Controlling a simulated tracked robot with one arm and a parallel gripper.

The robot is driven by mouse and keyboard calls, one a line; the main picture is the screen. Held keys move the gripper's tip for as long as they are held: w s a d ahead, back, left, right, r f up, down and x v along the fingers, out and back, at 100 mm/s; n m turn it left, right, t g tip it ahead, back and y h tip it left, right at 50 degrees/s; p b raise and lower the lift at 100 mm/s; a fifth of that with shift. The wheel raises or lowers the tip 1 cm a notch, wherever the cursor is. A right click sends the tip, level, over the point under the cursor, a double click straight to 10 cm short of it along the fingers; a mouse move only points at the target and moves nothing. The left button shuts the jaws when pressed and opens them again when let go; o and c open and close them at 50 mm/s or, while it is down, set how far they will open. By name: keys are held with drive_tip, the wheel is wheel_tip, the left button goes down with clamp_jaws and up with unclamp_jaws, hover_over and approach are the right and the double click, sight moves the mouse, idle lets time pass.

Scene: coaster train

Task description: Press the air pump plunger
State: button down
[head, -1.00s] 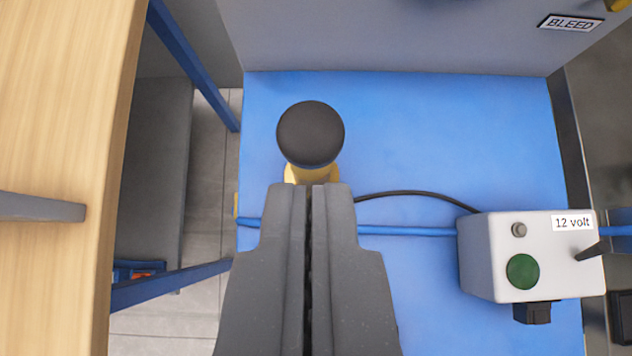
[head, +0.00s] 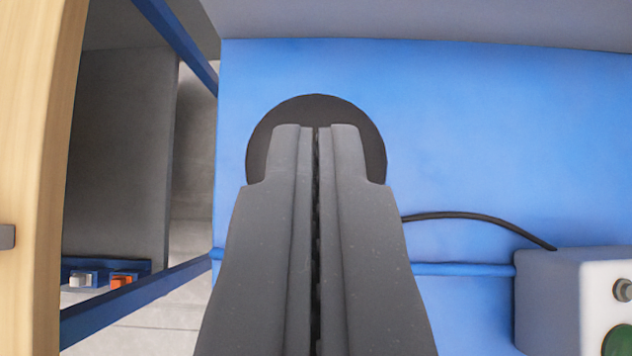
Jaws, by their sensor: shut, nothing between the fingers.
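The air pump plunger's round black knob (head: 316,108) shows near the middle of the head view, over the blue surface. My gripper (head: 316,128) is shut and empty, with its two grey fingers side by side. The fingertips overlap the knob in the picture and cover its lower middle. I cannot tell whether they touch it. The yellow pump body below the knob is hidden behind my gripper.
A white control box (head: 560,295) with a green button (head: 618,341) stands at lower right. A black cable (head: 475,215) and a blue pipe (head: 460,269) run toward it. A wooden edge (head: 35,150) and blue frame bars (head: 140,298) lie at left. The blue surface (head: 510,140) right of the knob is clear.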

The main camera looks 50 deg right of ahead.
drive_tip(key=shift+f, duration=0.25)
wheel_tip(320, 180, down, 6)
drive_tip(key=b, duration=0.4)
drive_tip(key=shift+s+r, duration=0.1)
drive_tip(key=shift+r, duration=0.1)
drive_tip(key=shift+f, duration=0.15)
drive_tip(key=shift+s, duration=0.1)
drive_tip(key=shift+r, duration=0.35)
wheel_tip(320, 180, up, 4)
drive_tip(key=shift+a+r, duration=0.1)
drive_tip(key=v, duration=0.9)
drive_tip(key=shift+a+r, duration=0.2)
